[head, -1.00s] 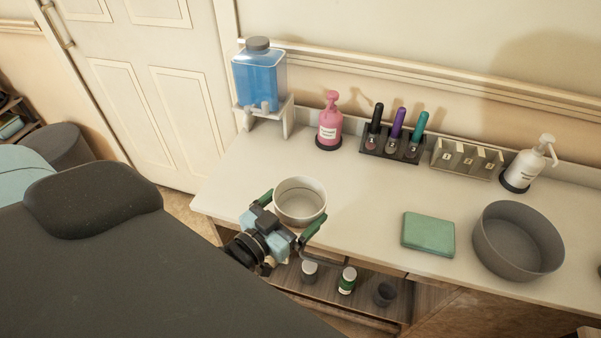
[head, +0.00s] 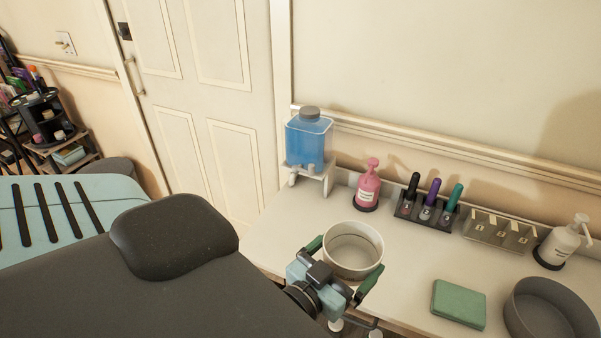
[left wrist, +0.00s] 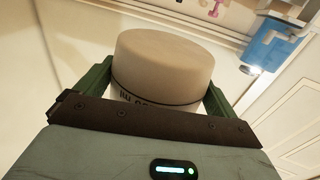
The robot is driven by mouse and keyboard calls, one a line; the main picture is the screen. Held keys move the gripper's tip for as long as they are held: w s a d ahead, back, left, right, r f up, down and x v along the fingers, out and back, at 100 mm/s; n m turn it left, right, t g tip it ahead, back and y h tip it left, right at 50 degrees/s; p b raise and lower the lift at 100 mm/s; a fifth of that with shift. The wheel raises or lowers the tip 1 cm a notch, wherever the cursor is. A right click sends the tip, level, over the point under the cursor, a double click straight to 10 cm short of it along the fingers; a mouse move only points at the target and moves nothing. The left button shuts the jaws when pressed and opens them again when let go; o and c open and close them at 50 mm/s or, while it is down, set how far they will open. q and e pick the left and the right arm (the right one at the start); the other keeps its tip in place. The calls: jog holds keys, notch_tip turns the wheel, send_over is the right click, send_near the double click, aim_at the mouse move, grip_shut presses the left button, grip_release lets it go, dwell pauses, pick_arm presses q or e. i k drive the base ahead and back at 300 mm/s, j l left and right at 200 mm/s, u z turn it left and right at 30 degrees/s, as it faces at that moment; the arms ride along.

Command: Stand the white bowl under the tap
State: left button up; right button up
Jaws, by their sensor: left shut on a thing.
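The white bowl (head: 352,268) is near the counter's front edge in the head view. My left gripper (head: 342,262) is shut on it, with one green finger on each side of its wall. The bowl looks upright and empty; I cannot tell how far it is above the counter. The left wrist view shows the bowl's outside (left wrist: 163,65) between the fingers. The tap (head: 311,169) is low on the front of the clear dispenser (head: 308,142) with blue liquid, behind the bowl and to its left. The dispenser also shows in the left wrist view (left wrist: 276,46). My right gripper is out of view.
The counter (head: 405,265) is clear between bowl and dispenser. A pink pump bottle (head: 367,188) stands right of the dispenser. Farther right are a rack of pens (head: 428,212), a slotted holder (head: 497,232), a white pump bottle (head: 558,245), a green cloth (head: 459,303) and a grey basin (head: 545,312).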

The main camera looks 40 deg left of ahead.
aim_at(292, 216)
jog(key=j+z, duration=0.2)
jog(key=z, duration=0.25)
jog(key=k+j+z, duration=0.1)
jog(key=z, duration=0.35)
jog(key=k+j+z, duration=0.25)
jog(key=j, duration=0.15)
jog(key=k+j+z, duration=0.35)
jog(key=j, duration=0.25)
jog(key=k+j+z, duration=0.1)
jog(key=k+j, duration=1.05)
